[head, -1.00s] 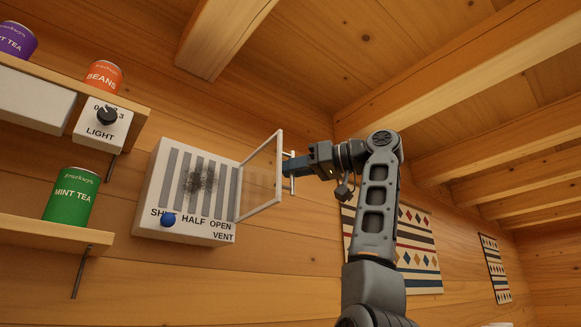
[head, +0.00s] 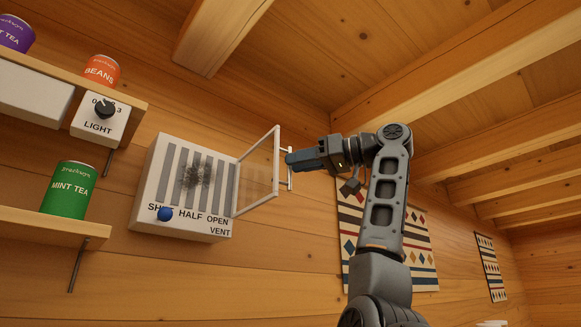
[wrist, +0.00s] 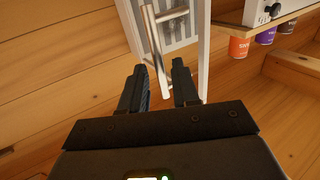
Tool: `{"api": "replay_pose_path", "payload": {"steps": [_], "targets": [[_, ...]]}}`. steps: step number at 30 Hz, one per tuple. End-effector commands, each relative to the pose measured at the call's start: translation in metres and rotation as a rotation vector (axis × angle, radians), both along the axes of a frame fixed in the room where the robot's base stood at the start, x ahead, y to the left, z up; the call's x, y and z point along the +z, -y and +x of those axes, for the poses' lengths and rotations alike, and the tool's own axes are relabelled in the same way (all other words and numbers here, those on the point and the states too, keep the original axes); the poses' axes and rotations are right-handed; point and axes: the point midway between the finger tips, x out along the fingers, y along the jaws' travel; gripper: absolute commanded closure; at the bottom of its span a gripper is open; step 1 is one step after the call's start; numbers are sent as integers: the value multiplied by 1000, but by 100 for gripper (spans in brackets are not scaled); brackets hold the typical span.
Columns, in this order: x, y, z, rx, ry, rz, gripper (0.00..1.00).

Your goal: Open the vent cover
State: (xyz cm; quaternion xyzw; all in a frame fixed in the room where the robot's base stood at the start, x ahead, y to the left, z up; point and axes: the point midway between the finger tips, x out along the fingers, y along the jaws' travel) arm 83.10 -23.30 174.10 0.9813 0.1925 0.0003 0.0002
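The white vent box (head: 150,190) is on the log wall, with grey slats and a dark smudge. Its clear, white-framed cover (head: 276,150) is hinged at the box's right side and stands swung out from the slats. A metal bar handle (head: 290,170) is on the cover's outer face; it also shows in the wrist view (wrist: 152,42). My gripper (wrist: 159,74) is open at the handle, with the bar's end between its two separated fingers. A gap shows beside the bar. The blue knob (head: 165,214) is by the SHUT label, partly covering it.
A light switch box (head: 98,122) and shelves with a beans can (head: 102,70) and a green mint tea can (head: 70,190) are to the left. A patterned hanging (head: 420,250) is on the wall behind my arm. Ceiling beams (head: 450,75) run overhead.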

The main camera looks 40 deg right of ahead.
Motion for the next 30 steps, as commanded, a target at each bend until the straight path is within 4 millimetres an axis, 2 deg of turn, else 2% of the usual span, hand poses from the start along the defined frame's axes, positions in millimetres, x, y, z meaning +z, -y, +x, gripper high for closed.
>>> {"api": "replay_pose_path", "payload": {"steps": [3,10,30], "targets": [[-2,9,-20,-3,2,0,70],[-1,17,-42,-1,0,0,70],[0,18,-45,0,0,1,70]]}}
